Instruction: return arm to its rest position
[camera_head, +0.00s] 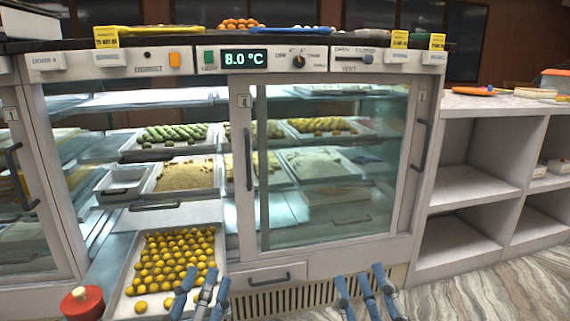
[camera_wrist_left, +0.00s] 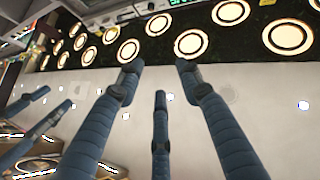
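My left gripper (camera_head: 205,279) is at the bottom of the head view, in front of the tray of yellow sweets. Its blue fingers stand apart with nothing between them, and the left wrist view shows the same open, empty fingers (camera_wrist_left: 158,82). My right gripper (camera_head: 362,278) is to its right, in front of the cabinet's lower vent grille. Its fingers are also spread and hold nothing visible. Blue fingers at the left edge of the left wrist view (camera_wrist_left: 38,118) appear to be those of my right gripper.
A glass display cabinet (camera_head: 330,253) stands ahead, with sweets on inner shelves. A tray of round yellow sweets (camera_head: 126,283) sticks out at the opening on the left. A red-lidded container (camera_head: 82,302) is at lower left. Open white shelves (camera_head: 466,185) stand at right, with bare floor (camera_head: 500,289) before them.

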